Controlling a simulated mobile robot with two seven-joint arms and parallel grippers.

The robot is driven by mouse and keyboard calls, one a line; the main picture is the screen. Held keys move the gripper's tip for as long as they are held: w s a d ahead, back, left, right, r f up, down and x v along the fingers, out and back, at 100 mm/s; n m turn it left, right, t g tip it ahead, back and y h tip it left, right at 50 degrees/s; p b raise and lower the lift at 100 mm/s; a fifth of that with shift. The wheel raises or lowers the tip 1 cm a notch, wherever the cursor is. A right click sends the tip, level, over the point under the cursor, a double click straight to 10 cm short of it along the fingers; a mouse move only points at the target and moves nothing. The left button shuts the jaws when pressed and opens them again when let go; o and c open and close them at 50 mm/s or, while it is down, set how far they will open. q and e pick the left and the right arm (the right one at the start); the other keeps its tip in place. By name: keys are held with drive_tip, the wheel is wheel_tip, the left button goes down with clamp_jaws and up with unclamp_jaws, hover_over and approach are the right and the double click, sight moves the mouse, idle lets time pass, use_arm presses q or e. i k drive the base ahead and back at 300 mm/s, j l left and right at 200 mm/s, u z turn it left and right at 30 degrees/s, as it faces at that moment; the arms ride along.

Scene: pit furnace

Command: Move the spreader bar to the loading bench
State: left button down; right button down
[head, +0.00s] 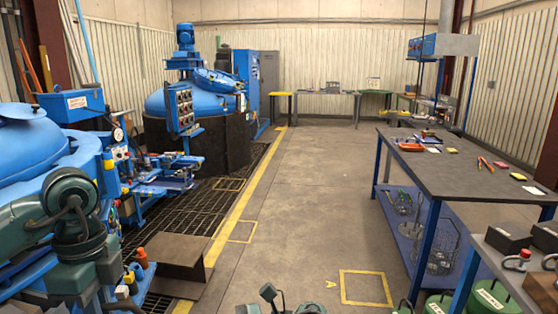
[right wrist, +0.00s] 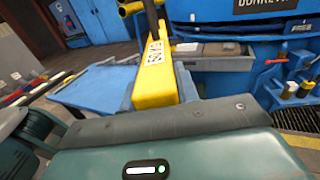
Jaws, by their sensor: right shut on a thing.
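In the right wrist view, a yellow bar with a white printed label (right wrist: 156,72), apparently the spreader bar, rises beyond the grey front edge of my right gripper (right wrist: 157,103). A dark upright piece and a short yellow tube show at its top. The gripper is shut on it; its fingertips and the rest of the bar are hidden. In the head view, my left arm is at the lower left and its gripper is out of sight. A dark-topped bench with blue legs (head: 458,150) stands at the right. I cannot tell which bench is the loading bench.
A blue-lidded pit furnace (head: 200,95) stands behind a floor grating at the left. A brown angled block (head: 168,263) lies on the floor. A grey table (head: 490,262) with dark blocks is at the lower right. The middle floor is clear.

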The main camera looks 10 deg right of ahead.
sight(444, 173)
drive_tip(key=z, duration=0.85)
drive_tip(key=i+z, duration=0.25)
drive_tip(key=i, duration=0.2)
drive_tip(key=i+u, duration=0.3)
drive_tip(key=i, duration=0.4)
drive_tip(key=i+l+u, duration=0.3)
drive_tip(key=i, duration=0.4)
drive_tip(key=i+j+u, duration=0.2)
drive_tip(key=i, duration=0.6)
drive_tip(key=i+z, duration=0.1)
drive_tip(key=i, duration=0.65)
drive_tip(key=i+z, duration=0.4)
drive_tip(key=i, duration=0.3)
drive_tip(key=i+z, duration=0.55)
